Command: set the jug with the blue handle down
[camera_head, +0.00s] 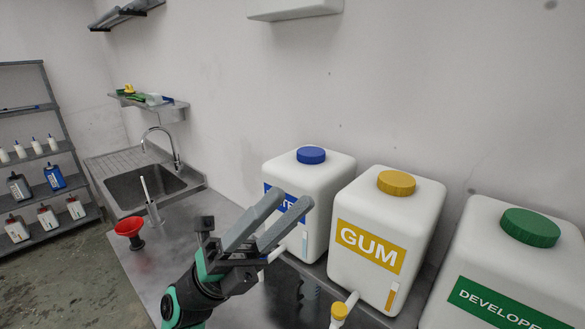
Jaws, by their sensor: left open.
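I do not see a jug with a blue handle in this view. My left gripper (293,202) is open, with two grey fingers spread apart and nothing visible between them. It is above the metal counter (168,270), in front of the white container with a blue cap (325,180), and covers part of its blue label. Whether the fingers touch the container cannot be told. My right gripper is not in view.
A white GUM container (412,217) with a yellow cap and a white DEVELOPER container (480,258) with a green cap stand to the right. A red funnel (129,226) stands on the counter's left, near a sink (150,188). A shelf rack (50,155) holds bottles at far left.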

